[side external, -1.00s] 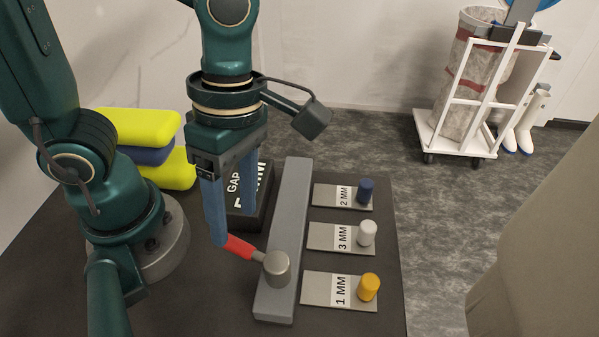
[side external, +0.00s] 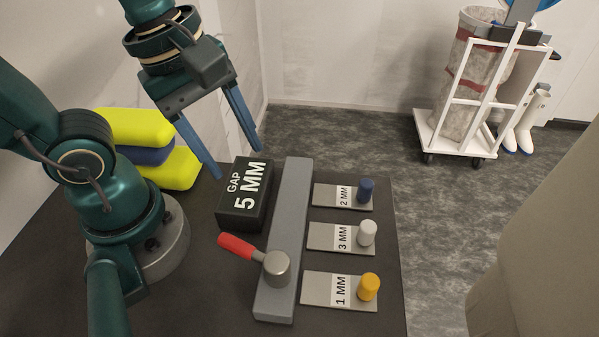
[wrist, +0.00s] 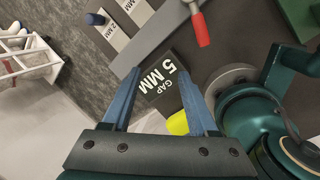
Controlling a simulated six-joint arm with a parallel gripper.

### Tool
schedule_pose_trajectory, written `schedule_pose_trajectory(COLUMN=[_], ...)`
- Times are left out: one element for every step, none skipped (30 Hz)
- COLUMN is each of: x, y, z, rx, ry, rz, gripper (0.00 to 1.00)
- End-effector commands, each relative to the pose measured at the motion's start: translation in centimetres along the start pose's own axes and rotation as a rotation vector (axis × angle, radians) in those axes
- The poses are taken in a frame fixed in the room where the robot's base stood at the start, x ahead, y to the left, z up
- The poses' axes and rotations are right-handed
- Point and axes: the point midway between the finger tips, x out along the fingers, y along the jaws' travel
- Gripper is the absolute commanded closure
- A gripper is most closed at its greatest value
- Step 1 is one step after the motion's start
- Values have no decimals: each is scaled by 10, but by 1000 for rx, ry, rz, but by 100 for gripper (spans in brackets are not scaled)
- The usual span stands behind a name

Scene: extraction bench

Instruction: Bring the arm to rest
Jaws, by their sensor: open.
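My gripper (side external: 239,163) is open and empty, raised above the back of the bench near the black block marked "GAP 5 MM" (side external: 243,211). Its two blue fingers are spread wide apart. In the wrist view my gripper (wrist: 158,97) shows both fingers apart with nothing held between them, and the block (wrist: 163,82) appears beyond them. A lever with a red handle (side external: 237,246) and a grey round hub (side external: 276,268) sits on a long grey bar (side external: 291,215). The handle points to the left and is clear of the fingers.
Three plates lie right of the bar: 2 MM with a blue knob (side external: 366,190), 3 MM with a white knob (side external: 367,233), 1 MM with a yellow knob (side external: 369,287). Stacked yellow and blue pads (side external: 165,172) stand behind. A white cart (side external: 462,136) is on the floor.

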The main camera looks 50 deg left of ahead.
Motion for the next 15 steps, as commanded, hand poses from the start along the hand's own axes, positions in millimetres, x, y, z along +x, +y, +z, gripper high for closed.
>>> schedule_pose_trajectory(x=[-3, -4, -5, -6, -7, -8, -9, -9, -10, -11, -11, -11, -11, -11, -10], y=[2, 3, 4, 4, 5, 6, 6, 6, 7, 8, 8, 8, 8, 8, 8], z=[-6, -8, -12, -14, -16, -20, -22, -24, -26, -28, -29, -31, -32, -33, -34], rx=[104, 175, 267, 338, 409, 504, 577, 649, 746, 819, 892, 987, 1056, 1123, 1204], ry=[16, 26, 43, 56, 71, 92, 109, 126, 150, 168, 184, 206, 222, 234, 247], rz=[41, 59, 82, 97, 112, 127, 136, 145, 153, 157, 158, 158, 157, 153, 146], gripper=[41, 41, 41, 41, 41, 41, 41, 41, 41, 41, 41, 41, 41, 41, 41])
